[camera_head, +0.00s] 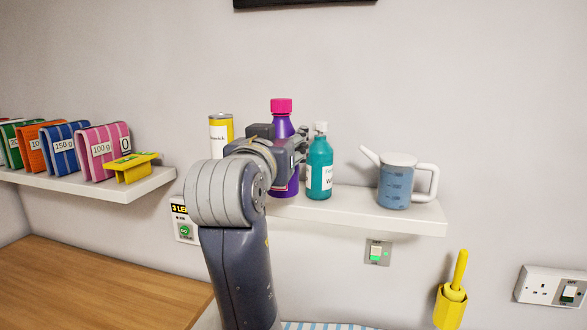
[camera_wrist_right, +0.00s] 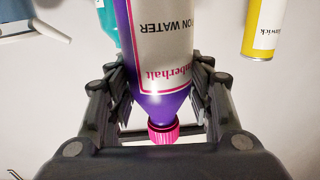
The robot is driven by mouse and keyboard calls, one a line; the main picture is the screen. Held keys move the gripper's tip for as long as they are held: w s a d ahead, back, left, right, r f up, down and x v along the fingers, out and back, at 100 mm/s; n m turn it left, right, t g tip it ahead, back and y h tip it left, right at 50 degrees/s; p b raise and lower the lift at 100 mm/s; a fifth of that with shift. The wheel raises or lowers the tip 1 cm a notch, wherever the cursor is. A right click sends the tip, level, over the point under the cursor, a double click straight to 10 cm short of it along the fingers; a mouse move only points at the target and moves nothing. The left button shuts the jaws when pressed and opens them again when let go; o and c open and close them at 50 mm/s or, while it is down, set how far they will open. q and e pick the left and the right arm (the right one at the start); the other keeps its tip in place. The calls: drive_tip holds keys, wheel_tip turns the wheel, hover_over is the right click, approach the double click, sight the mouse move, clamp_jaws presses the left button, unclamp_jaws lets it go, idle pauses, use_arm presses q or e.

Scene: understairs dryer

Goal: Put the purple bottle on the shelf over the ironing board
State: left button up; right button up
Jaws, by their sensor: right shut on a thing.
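The purple bottle (camera_head: 282,127) with a pink cap stands upright at the right shelf (camera_head: 360,212). My right gripper (camera_head: 286,150) is shut around its upper body. In the right wrist view the bottle (camera_wrist_right: 168,45) sits between the two fingers, with its white label and pink cap visible. The arm hides the bottle's lower left side, and I cannot tell if its base touches the shelf. A strip of the blue-and-white striped ironing board (camera_head: 320,326) shows below the shelf. My left gripper is not in view.
A teal bottle (camera_head: 320,165) stands close to the right of the purple one. A yellow can (camera_head: 220,130) is to its left and a blue jug (camera_head: 396,182) further right. Shelf room shows between teal bottle and jug. A left shelf (camera_head: 100,188) holds several coloured packs.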

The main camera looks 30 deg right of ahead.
drive_tip(key=w+d+f+p, duration=0.1)
drive_tip(key=w+p, duration=0.1)
drive_tip(key=w, duration=0.2)
drive_tip(key=w+d+f+p, duration=0.1)
drive_tip(key=w+f, duration=0.1)
drive_tip(key=w, duration=0.2)
drive_tip(key=w+d+f+p, duration=0.1)
drive_tip(key=w+p, duration=0.1)
drive_tip(key=w, duration=0.3)
drive_tip(key=shift+d+f+p, duration=0.25)
drive_tip(key=shift+f+p, duration=0.1)
drive_tip(key=o, duration=0.8)
drive_tip(key=shift+f, duration=0.15)
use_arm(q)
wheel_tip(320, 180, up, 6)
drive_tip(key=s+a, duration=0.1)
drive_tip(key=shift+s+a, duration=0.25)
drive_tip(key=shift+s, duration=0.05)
use_arm(e)
drive_tip(key=o, duration=0.4)
drive_tip(key=shift+o, duration=0.2)
use_arm(q)
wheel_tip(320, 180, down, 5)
drive_tip(key=b, duration=0.4)
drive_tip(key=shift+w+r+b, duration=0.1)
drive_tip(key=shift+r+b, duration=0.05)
drive_tip(key=shift+b, duration=0.2)
use_arm(e)
drive_tip(key=v, duration=1.2)
drive_tip(key=shift+r, duration=0.3)
